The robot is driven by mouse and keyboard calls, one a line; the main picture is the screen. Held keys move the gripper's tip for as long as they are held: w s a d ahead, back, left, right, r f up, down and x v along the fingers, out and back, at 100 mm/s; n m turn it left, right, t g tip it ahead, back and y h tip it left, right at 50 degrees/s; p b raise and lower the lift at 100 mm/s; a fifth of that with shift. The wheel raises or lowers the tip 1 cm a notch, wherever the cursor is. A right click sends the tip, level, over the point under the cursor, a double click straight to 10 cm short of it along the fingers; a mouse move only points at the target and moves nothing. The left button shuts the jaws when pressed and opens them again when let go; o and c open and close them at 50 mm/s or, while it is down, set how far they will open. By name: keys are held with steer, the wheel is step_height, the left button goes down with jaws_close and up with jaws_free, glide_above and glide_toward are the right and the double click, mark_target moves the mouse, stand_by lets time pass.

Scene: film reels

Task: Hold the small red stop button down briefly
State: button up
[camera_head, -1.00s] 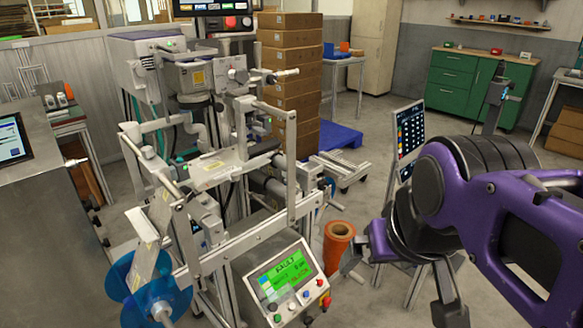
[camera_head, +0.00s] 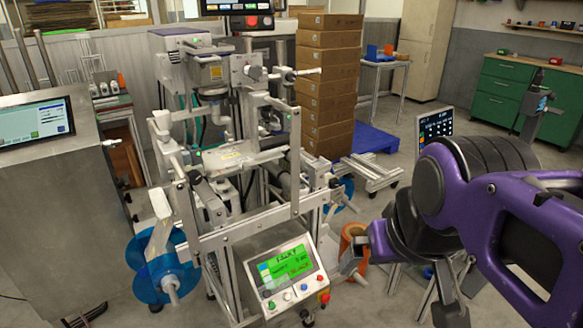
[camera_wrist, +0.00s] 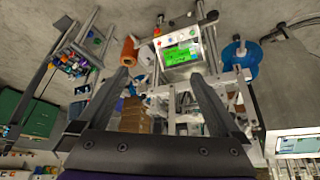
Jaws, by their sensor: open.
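Lettering is too small to read. The panel also shows in the wrist view (camera_wrist: 180,52), upside down. My gripper (camera_head: 400,282) is open and empty, to the right of the panel and apart from it. In the wrist view its two dark fingers (camera_wrist: 155,88) are spread wide, with the panel beyond them.
A red knob (camera_head: 325,297) sits at the panel's lower right side. An orange reel (camera_head: 354,242) stands between panel and gripper in the picture. Blue reels (camera_head: 160,268) are at the machine's left. A steel cabinet (camera_head: 60,220) is further left. Stacked boxes (camera_head: 328,85) stand behind.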

jaws_close()
stand_by(0.3)
stand_by(1.3)
